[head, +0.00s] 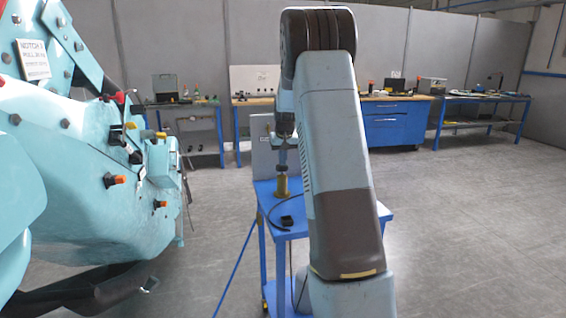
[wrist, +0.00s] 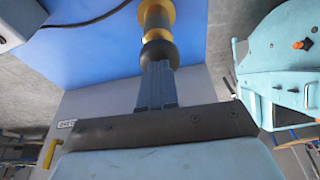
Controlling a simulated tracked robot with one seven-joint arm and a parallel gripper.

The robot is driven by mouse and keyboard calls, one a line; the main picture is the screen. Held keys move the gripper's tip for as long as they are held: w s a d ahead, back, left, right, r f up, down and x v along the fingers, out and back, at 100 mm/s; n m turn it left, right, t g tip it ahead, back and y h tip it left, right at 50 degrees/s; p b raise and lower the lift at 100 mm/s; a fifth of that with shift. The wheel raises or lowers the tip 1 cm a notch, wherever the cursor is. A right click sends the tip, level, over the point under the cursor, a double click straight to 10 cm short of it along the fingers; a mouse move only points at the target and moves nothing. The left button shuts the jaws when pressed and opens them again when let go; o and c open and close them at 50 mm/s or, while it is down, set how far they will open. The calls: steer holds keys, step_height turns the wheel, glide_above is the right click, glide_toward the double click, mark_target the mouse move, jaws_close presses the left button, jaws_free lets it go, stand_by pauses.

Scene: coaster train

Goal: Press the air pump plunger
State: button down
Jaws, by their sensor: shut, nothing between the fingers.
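The air pump stands upright on the blue cart top (head: 295,227), with a brass body (head: 282,187) and a dark round plunger knob (head: 282,169). In the wrist view the knob (wrist: 159,54) lies right at my fingertips, with the brass body (wrist: 156,14) beyond it. My gripper (head: 282,160) points down directly above the pump. Its two blue-grey fingers (wrist: 157,70) are shut side by side with nothing between them. The tips seem to meet the knob; whether they touch or leave a tiny gap I cannot tell. My arm hides the cart's right part.
A black cable runs over the cart to a small dark block (head: 287,221). A grey panel (head: 262,145) stands behind the pump. The large teal machine (head: 85,170) with orange and black knobs stands left. Workbenches (head: 395,122) line the back wall. Floor on the right is clear.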

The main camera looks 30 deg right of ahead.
steer(key=d+v, duration=0.1)
steer(key=v, duration=1.1)
steer(key=shift+w+a+r, duration=0.25)
steer(key=shift+a+r, duration=0.1)
steer(key=shift+a, duration=0.1)
